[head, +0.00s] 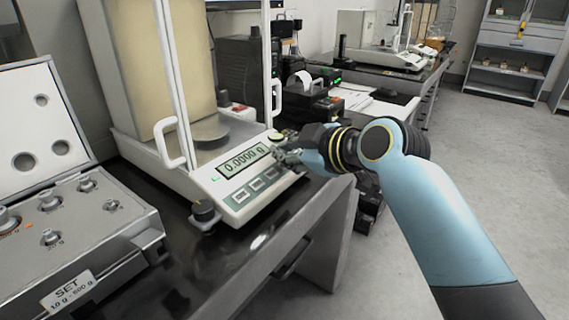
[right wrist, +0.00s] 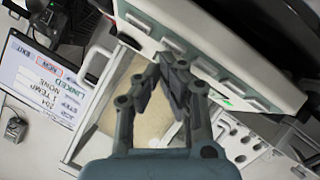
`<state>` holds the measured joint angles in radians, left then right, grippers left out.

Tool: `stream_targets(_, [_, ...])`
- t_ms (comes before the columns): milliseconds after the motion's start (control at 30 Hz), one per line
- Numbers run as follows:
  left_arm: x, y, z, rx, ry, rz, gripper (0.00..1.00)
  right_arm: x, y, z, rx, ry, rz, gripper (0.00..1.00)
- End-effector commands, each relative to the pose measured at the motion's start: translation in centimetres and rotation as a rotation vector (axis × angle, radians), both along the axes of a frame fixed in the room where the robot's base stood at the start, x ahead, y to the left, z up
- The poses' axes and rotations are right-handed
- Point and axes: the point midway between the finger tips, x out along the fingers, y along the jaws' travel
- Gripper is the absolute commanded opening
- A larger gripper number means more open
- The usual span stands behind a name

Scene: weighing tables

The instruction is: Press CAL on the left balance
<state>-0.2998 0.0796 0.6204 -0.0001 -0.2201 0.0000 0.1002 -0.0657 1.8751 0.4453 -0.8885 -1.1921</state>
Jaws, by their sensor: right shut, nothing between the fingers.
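The near balance (head: 235,205) stands on the dark bench at the left, with a tall glass draft shield. Its display (head: 243,161) reads 0.0000 g. Grey keys (head: 257,185) line the sloping front panel; their labels are too small to read, so I cannot tell which is CAL. My right gripper (head: 283,157) is shut and empty at the right end of the panel, partly covering it. In the right wrist view, its closed fingertips (right wrist: 172,60) are close to the row of keys (right wrist: 207,65); contact cannot be told. My left gripper is not in view.
An open case of weights (head: 75,225) stands left of the balance. A black knob (head: 204,210) is at its front left foot. Behind are a small printer (head: 310,95) and papers. Another balance (head: 385,55) stands on a far bench. The floor at right is clear.

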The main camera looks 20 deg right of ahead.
Motion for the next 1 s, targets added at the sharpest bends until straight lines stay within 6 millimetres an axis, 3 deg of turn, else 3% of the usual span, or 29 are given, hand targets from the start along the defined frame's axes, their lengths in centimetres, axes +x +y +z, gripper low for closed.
stream_targets(1000, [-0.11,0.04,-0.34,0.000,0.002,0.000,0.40,0.22,0.17,-0.70,0.000,0.000,0.000,0.00])
